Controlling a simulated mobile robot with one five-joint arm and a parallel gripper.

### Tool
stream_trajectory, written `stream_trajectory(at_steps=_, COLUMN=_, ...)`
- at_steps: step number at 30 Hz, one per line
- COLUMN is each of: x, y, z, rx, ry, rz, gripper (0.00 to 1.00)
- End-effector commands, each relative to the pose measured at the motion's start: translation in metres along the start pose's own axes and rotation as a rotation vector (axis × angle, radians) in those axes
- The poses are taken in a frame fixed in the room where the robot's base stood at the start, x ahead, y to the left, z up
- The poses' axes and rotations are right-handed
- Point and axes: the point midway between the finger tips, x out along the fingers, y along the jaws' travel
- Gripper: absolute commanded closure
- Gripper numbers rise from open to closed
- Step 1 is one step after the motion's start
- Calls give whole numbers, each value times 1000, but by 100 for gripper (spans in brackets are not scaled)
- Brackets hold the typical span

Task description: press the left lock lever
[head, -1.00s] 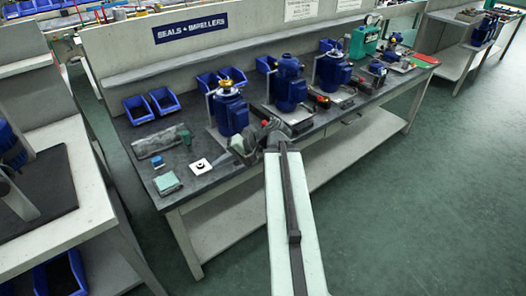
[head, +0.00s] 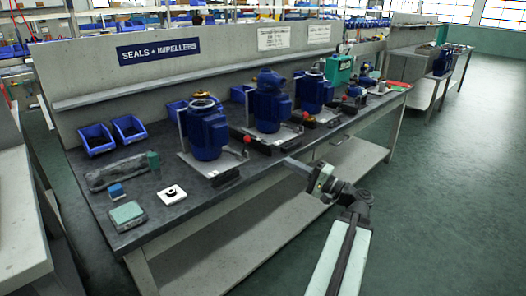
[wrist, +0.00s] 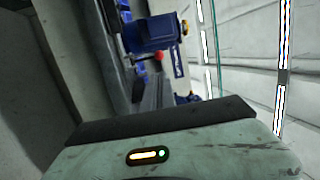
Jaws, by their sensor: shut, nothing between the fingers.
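The left lock lever (head: 247,141) has a red ball knob and stands at the front right of the left blue pump (head: 208,132), on the bench. Another lever with a red knob (head: 305,116) is by the middle pump (head: 268,104). My gripper (head: 288,162) is shut and empty. In the head view it shows in front of the bench's front edge, to the right of and lower than the left lever, apart from it. The wrist view is sideways and shows a blue pump (wrist: 152,34) and a red knob (wrist: 158,55); I cannot tell which ones.
The bench top (head: 150,226) carries blue bins (head: 96,139), a grey-green scale-like pad (head: 127,214), a white square plate (head: 172,195) and more pumps to the right. A lower shelf (head: 215,251) runs underneath. The green floor (head: 440,190) at right is clear.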

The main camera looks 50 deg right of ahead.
Motion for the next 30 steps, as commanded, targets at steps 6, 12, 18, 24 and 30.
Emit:
stream_trajectory(at_steps=6, x=37, y=-2, z=1, rx=2, ry=-6, rz=0, gripper=100)
stream_trajectory(at_steps=12, x=82, y=-2, z=1, rx=1, ry=-7, rz=0, gripper=100)
stream_trajectory(at_steps=18, x=120, y=-1, z=2, rx=2, ry=-6, rz=0, gripper=100)
stream_trajectory(at_steps=24, x=138, y=0, z=2, rx=2, ry=-5, rz=1, gripper=100)
stream_trajectory(at_steps=30, x=140, y=1, z=2, rx=1, ry=-4, rz=1, gripper=100)
